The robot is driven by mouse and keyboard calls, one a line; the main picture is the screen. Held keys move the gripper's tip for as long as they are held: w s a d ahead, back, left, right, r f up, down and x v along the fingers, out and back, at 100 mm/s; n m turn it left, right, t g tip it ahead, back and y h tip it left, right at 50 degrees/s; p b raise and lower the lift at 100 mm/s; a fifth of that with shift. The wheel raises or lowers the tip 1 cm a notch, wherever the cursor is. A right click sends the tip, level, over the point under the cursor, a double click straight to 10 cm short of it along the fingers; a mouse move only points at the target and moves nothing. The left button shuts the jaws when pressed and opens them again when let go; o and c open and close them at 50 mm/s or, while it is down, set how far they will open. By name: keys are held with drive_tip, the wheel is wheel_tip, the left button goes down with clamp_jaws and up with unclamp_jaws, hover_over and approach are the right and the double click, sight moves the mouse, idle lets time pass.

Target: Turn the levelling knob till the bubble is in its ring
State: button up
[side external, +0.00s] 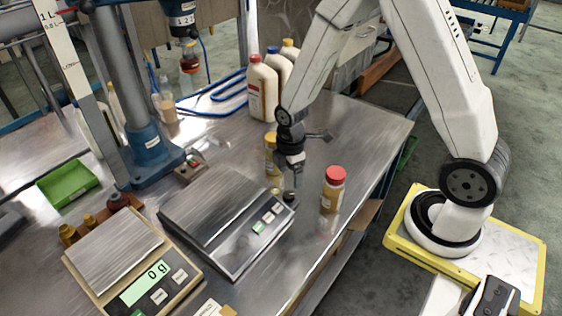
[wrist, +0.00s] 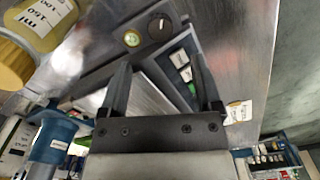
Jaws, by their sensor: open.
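The levelling knob (wrist: 159,26) is a round black knob with a light mark, on the corner of a flat scale (side external: 215,205). Beside it in the wrist view is the round yellow-green bubble level (wrist: 131,38); it is too small to tell where the bubble sits in its ring. In the side view the level (side external: 275,190) and the knob (side external: 289,197) show small below my gripper (side external: 290,182). In the wrist view my gripper (wrist: 158,63) is open and empty, its two fingers pointing towards the knob but apart from it.
A red-capped jar (side external: 332,190) stands right of my gripper, and a yellow-capped bottle (side external: 271,160) close on its left. A second scale (side external: 115,250) with a lit display is at front left. White bottles (side external: 262,90) stand behind. The table's right side is bare.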

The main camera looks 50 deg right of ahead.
sight(289, 195)
idle(0.4)
drive_tip(key=shift+s+a+f+n+g+h, duration=0.1)
drive_tip(key=shift+a+n+g+h, duration=0.1)
drive_tip(key=shift+a, duration=0.15)
drive_tip(key=shift+a+f+n+g+h, duration=0.1)
drive_tip(key=shift+a+h, duration=0.1)
drive_tip(key=shift+a, duration=0.15)
drive_tip(key=a+h, duration=0.1)
drive_tip(key=h, duration=0.1)
drive_tip(key=shift+w+a+f+n+g+h, duration=0.1)
drive_tip(key=shift+w+a+n+g+h, duration=0.2)
drive_tip(key=shift+a+n, duration=0.1)
drive_tip(key=shift+w+a+h, duration=0.1)
drive_tip(key=shift+w+h, duration=0.15)
drive_tip(key=shift+h, duration=0.25)
drive_tip(key=shift+x, duration=3.85)
drive_tip(key=shift+c, duration=0.2)
clamp_jaws()
